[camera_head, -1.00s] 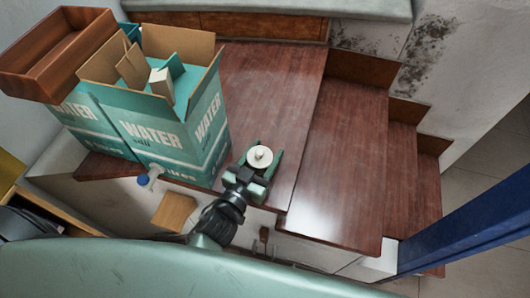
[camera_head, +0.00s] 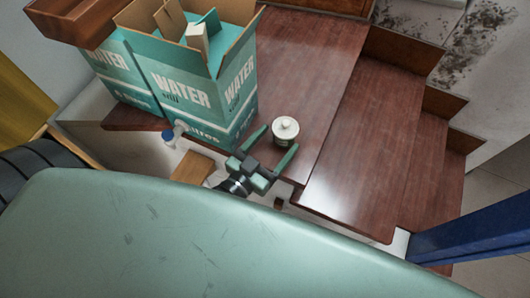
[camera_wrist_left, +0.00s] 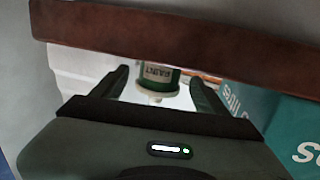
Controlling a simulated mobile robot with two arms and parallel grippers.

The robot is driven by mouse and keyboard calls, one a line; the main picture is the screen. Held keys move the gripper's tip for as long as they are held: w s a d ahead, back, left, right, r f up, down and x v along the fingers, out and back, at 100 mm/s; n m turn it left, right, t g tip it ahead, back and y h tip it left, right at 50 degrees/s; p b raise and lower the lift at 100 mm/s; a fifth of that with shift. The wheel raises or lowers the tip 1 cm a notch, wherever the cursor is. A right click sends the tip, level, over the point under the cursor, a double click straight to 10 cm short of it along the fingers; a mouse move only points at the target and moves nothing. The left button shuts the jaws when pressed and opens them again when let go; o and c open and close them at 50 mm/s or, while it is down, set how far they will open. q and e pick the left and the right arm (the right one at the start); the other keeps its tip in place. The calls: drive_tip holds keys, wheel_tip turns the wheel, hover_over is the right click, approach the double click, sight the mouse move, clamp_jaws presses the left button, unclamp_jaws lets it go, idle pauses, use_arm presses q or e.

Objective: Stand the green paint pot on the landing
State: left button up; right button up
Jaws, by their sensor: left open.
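The green paint pot (camera_head: 285,130) stands upright on the brown wooden landing (camera_head: 310,65), close to its front edge. Its white lid shows from above in the head view. My left gripper (camera_head: 272,146) is open at the pot, with its fingers spread on either side and apart from it. In the left wrist view, which is upside down, the pot (camera_wrist_left: 157,78) shows its green PAINT label between the open fingers (camera_wrist_left: 160,88). The landing's edge (camera_wrist_left: 180,25) covers part of it there. My right gripper is not in view.
Teal WATER boxes (camera_head: 190,95) stand left of the pot, one open with things inside.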

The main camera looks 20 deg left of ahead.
use_arm(q)
drive_tip(key=v, duration=0.5)
idle(0.5)
